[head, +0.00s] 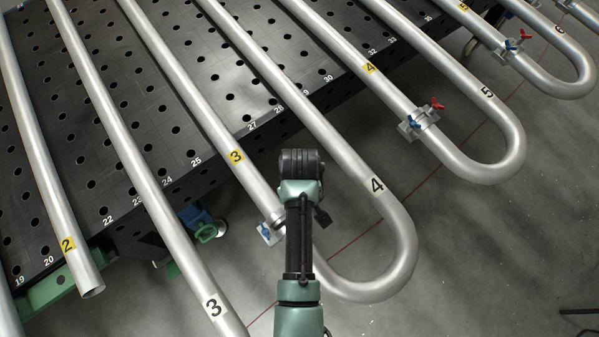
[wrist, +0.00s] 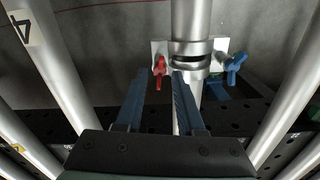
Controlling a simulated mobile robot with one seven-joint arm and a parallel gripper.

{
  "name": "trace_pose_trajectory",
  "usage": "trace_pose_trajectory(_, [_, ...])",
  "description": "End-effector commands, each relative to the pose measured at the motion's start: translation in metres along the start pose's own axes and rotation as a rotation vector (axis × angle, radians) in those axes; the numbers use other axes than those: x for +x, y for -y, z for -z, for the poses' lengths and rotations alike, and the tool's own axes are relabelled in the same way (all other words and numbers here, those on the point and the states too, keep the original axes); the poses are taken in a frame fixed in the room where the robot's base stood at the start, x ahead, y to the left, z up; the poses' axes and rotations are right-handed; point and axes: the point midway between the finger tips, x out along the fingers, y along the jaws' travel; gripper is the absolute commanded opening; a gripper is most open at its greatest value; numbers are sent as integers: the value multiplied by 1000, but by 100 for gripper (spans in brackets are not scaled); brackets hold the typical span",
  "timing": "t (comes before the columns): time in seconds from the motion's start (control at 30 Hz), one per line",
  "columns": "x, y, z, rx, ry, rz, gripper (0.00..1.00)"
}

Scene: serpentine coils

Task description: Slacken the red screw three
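The red screw (wrist: 159,67) shows in the wrist view on the left side of a pipe clamp (wrist: 190,57), which sits around a silver pipe (wrist: 190,20). My gripper (wrist: 159,78) is open, its two blue fingers apart. The red screw appears between the fingertips, with a gap on each side; I cannot tell whether the tips reach its depth. A blue screw (wrist: 236,66) is on the clamp's right side. In the head view, the pipe with yellow label 3 (head: 236,156) carries a clamp with a blue screw (head: 265,230); my arm hides its other side.
Pipes run close by on both sides, including one labelled 4 in the wrist view (wrist: 22,28). Another clamp with red (head: 437,104) and blue screws sits on the yellow-4 pipe. A black perforated table (head: 110,165) lies under the pipes. Grey floor (head: 480,260) is open at lower right.

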Motion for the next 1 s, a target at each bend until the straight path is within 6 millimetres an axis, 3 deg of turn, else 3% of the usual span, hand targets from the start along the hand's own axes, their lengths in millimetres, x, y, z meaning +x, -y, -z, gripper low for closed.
trace_pose_trajectory(0.6, [-112,0,0,1,0,0,38])
trace_pose_trajectory(1.0, [-121,0,0,0,2,1,38])
